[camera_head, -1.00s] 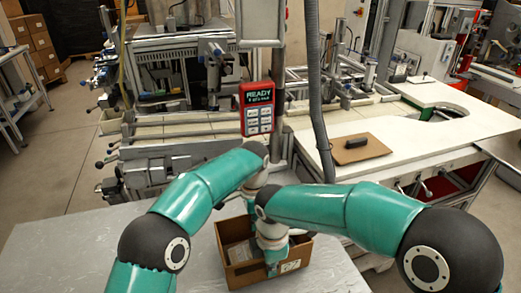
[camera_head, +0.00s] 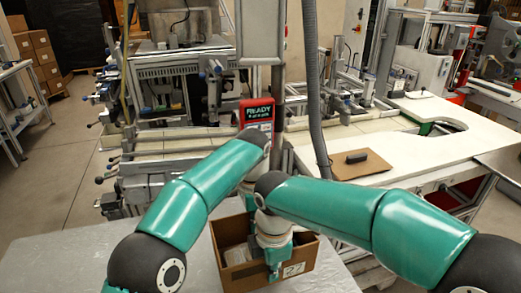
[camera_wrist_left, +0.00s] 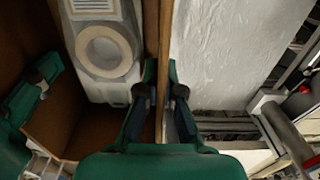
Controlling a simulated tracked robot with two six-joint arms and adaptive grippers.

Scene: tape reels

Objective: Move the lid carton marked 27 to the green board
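The open brown lid carton (camera_head: 240,277), with 27 on its front label (camera_head: 293,270), is upright low in the head view, over the grey table. My left gripper (camera_wrist_left: 162,90) has one finger on each side of a carton wall (camera_wrist_left: 164,30) in the left wrist view, pressed on it; in the head view it is hidden behind my right arm. My right gripper (camera_head: 275,262) is at the carton's near wall, with a finger down its outside; it appears shut on it. A pale item with a ring (camera_wrist_left: 104,50) lies inside.
The grey table (camera_head: 85,262) is clear left of the carton. A red panel reading READY (camera_head: 256,112) stands behind my arms.

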